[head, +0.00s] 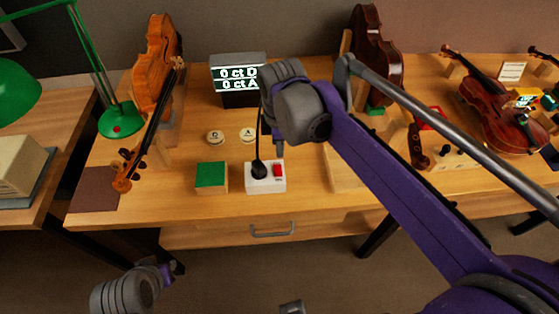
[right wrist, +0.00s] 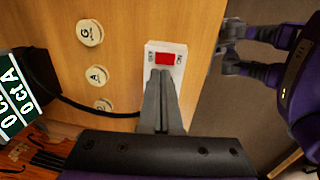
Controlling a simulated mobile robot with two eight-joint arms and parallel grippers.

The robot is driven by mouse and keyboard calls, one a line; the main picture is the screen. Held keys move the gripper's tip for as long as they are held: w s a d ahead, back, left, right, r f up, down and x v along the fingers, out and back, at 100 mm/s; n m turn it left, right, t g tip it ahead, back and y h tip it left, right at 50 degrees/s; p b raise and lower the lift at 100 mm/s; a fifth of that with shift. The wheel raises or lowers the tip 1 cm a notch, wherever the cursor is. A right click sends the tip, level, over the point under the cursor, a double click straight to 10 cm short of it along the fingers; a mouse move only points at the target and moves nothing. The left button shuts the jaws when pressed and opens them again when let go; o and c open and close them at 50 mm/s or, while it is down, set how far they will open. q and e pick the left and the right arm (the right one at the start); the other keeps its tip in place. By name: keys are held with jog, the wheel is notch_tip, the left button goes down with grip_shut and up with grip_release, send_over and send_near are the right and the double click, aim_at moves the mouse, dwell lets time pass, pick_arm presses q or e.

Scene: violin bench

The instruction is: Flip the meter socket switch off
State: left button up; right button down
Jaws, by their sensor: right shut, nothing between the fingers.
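The white meter socket (head: 265,186) sits near the bench's front edge, with a red switch (head: 279,169) on its right half and a black plug (head: 258,169) on its left. In the right wrist view the red switch (right wrist: 165,58) lies just beyond the fingertips, with small labels on both sides. Its tilt cannot be told. My right gripper (right wrist: 163,72) is shut and empty, pointing down over the socket. Contact with the switch cannot be told. My left arm's end (head: 130,288) is low at the left, in front of the bench; its jaw state is unclear.
A green block (head: 211,178) stands left of the socket.

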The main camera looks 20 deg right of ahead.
aim_at(280, 167)
jog(key=f, duration=0.7)
jog(key=shift+w+d, duration=0.15)
jog(key=shift+w, duration=0.25)
pick_arm(q)
jog(key=shift+f, duration=0.25)
jog(key=shift+s, duration=0.1)
